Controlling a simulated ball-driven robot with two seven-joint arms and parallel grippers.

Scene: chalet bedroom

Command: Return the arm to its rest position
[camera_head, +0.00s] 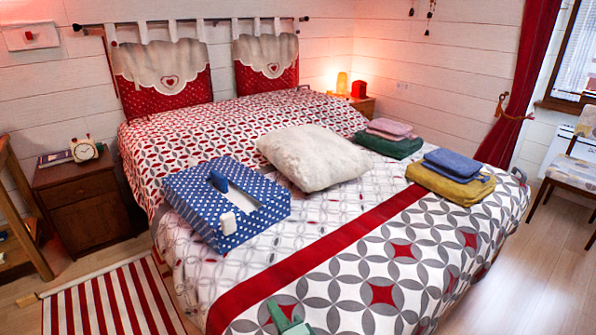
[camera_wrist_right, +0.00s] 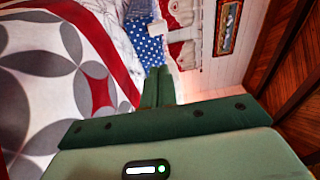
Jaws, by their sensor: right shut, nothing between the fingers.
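My right gripper (camera_head: 287,318) shows at the bottom edge of the head view, in front of the bed's near side. It is green, shut and empty. In the right wrist view its green fingers (camera_wrist_right: 158,87) are together with nothing between them. The bed (camera_head: 355,285) with its patterned cover lies beyond it. A blue box with white dots (camera_head: 190,185) lies on the bed, well apart from the gripper. The box also shows in the right wrist view (camera_wrist_right: 147,40). My left gripper is not seen.
A white pillow (camera_head: 315,157), folded yellow cloth (camera_head: 450,186), blue cloth (camera_head: 453,163) and green cloth (camera_head: 388,146) lie on the bed. A nightstand (camera_head: 83,210) stands left, a chair (camera_head: 573,172) right. The bed's near part is clear.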

